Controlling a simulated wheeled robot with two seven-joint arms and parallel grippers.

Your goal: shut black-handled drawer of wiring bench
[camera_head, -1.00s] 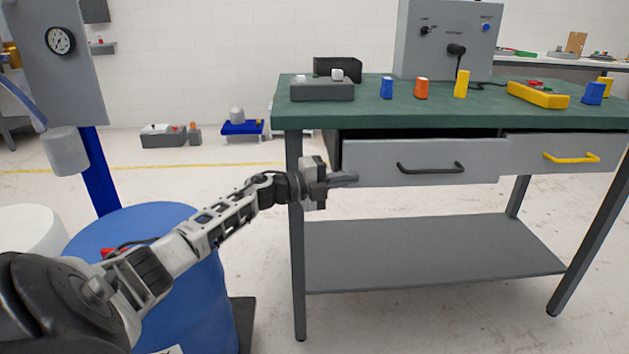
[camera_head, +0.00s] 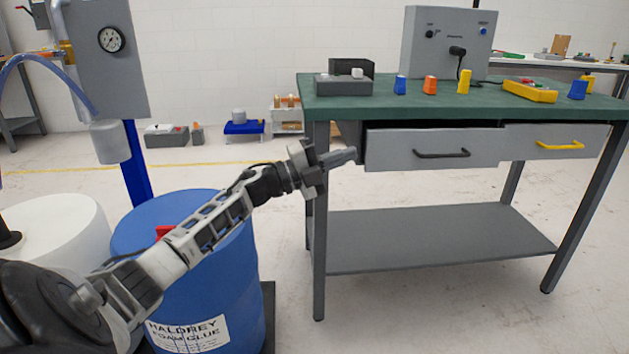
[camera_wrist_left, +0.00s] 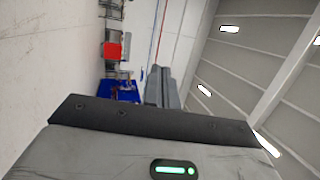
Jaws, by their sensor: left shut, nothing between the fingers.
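The wiring bench has a green top (camera_head: 420,106) and grey legs. Its black-handled drawer (camera_head: 390,150) is pulled out a little, with a dark gap above its front. The black handle (camera_head: 441,154) is on the middle of that front. My left gripper (camera_head: 352,155) is shut and empty, just left of the drawer front's left end. I cannot tell whether its tips touch the drawer. The left wrist view shows the closed fingers (camera_wrist_left: 163,88) pointing away, with no drawer in sight. My right gripper is in neither view.
A yellow-handled drawer (camera_head: 555,142) is to the right. A blue drum (camera_head: 190,250) and a white drum (camera_head: 50,235) stand beside my left arm. The bench's front-left leg (camera_head: 319,230) is close to my gripper. Small boxes and coloured connectors lie on the bench top.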

